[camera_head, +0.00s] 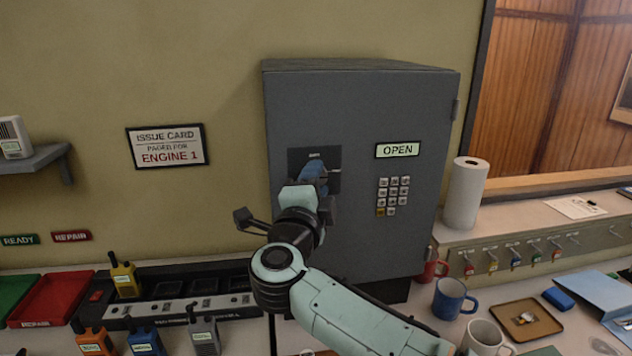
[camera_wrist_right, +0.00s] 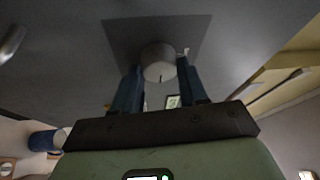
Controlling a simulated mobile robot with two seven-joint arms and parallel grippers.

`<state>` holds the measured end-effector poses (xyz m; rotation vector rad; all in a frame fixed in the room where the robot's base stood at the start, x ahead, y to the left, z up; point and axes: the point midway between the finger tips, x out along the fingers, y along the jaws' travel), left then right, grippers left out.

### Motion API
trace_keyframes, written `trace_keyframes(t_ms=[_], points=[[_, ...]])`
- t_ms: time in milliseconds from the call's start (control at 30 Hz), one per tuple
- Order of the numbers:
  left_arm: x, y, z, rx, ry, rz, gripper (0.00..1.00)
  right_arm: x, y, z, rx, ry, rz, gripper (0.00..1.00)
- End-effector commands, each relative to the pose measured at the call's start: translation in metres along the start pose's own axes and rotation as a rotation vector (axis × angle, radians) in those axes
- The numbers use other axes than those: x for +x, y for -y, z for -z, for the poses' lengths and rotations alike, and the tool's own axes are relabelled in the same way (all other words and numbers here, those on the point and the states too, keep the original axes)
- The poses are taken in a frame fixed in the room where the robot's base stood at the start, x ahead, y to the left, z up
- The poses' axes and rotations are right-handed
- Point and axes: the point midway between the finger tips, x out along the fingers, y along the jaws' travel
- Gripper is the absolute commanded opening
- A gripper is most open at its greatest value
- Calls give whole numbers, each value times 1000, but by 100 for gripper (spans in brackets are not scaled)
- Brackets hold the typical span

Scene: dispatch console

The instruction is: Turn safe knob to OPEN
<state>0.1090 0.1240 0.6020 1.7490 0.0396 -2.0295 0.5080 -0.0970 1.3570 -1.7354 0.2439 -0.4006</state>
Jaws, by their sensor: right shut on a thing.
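The grey safe (camera_head: 362,110) stands against the wall with its door shut. Its dark knob plate (camera_head: 298,157) is at the upper left of the door. A sign (camera_head: 397,150) reading OPEN is to the right of the plate, above a keypad (camera_head: 393,196). My right gripper (camera_head: 314,174) is at the plate, its blue fingers hiding the knob in the head view. In the right wrist view the round grey knob (camera_wrist_right: 158,60) sits between the fingertips of my right gripper (camera_wrist_right: 160,74), which is shut on it. A dark mark shows on the knob's face. My left gripper is not in view.
A radio charging rack (camera_head: 170,306) and red tray (camera_head: 50,300) are at the lower left. My right forearm crosses above the desk.

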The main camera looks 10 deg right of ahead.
Motion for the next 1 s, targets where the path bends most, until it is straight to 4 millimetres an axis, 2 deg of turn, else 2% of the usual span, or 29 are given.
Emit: trace_keyframes(t_ms=[533, 567, 600, 633, 1000], points=[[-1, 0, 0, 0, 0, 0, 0, 0, 2, 0, 25, 0, -7, 12], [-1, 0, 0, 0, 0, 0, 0, 0, 2, 0, 25, 0, -7, 49], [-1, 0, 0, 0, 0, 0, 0, 0, 1, 0, 25, 0, -7, 62], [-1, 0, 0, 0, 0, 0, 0, 0, 1, 0, 25, -1, -7, 68], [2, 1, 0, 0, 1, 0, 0, -5, 0, 0, 22, 0, -8, 68]])
